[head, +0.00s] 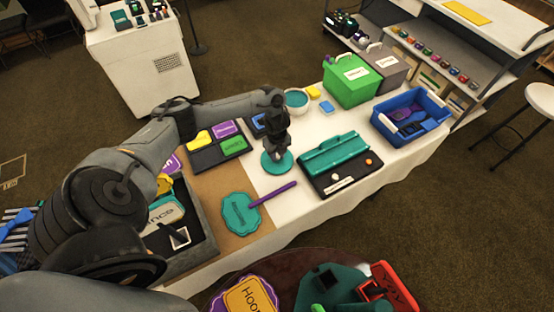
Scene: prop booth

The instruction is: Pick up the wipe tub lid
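A round teal lid (272,169), which looks like the wipe tub lid, is at the middle of the white table. It looks flat; I cannot tell whether it rests on the table or is slightly raised. My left gripper (278,151) points down directly over the lid, with its fingertips at the lid's top. The fingers are small and dark, so I cannot tell whether they are open or shut on it. A white tub (296,106) with teal showing in its round top stands behind the gripper. My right gripper is not in view.
A black tray with a teal case (334,155) lies right of the lid. A teal paddle sign (240,214) with a purple handle lies in front. Colored signs (233,147) lie to the left. A green box (350,80) and a blue crate (386,129) stand to the right.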

